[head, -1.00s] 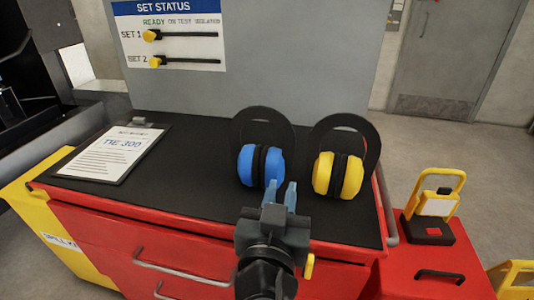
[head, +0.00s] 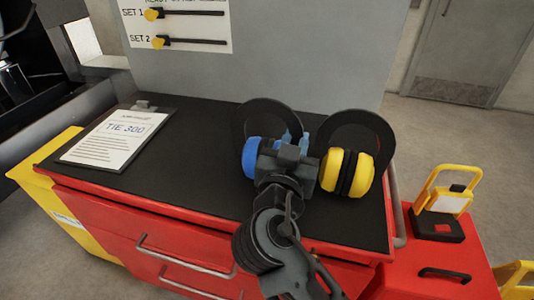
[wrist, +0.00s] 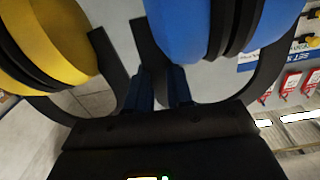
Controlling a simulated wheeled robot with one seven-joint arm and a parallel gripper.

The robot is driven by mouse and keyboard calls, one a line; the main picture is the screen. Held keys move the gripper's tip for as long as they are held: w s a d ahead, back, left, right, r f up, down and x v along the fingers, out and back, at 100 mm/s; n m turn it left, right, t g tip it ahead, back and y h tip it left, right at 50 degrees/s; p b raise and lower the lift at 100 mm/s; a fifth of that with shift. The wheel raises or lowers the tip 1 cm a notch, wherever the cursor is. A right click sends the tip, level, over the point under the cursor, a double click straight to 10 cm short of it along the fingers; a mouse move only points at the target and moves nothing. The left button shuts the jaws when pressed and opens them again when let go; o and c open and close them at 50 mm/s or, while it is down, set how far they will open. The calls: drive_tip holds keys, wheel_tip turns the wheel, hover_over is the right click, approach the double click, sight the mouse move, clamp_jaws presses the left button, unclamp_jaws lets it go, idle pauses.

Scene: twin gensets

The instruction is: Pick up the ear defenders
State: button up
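Two ear defenders stand on the black top of the red cabinet. The blue ear defenders (head: 251,157) are partly hidden by my gripper; the yellow ear defenders (head: 347,172) stand to their right. Each has a black band arching up behind its cups. My gripper (head: 294,139) is between the two sets, beside the right side of the blue one. In the wrist view, the blue cups (wrist: 185,28) are just above my fingers and the yellow cups (wrist: 50,40) are upper left. My fingers show a small gap, with the blue set's dark band near it; contact cannot be told.
A clipboard (head: 115,137) lies on the cabinet top (head: 190,160) at left. A grey panel (head: 300,60) with two yellow sliders stands behind. A yellow-handled padlock-like item (head: 440,205) stands on a red box at right. The middle of the top is clear.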

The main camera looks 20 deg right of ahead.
drive_tip(key=shift+w+d, duration=0.1)
drive_tip(key=shift+w, duration=0.05)
clamp_jaws()
idle(1.4)
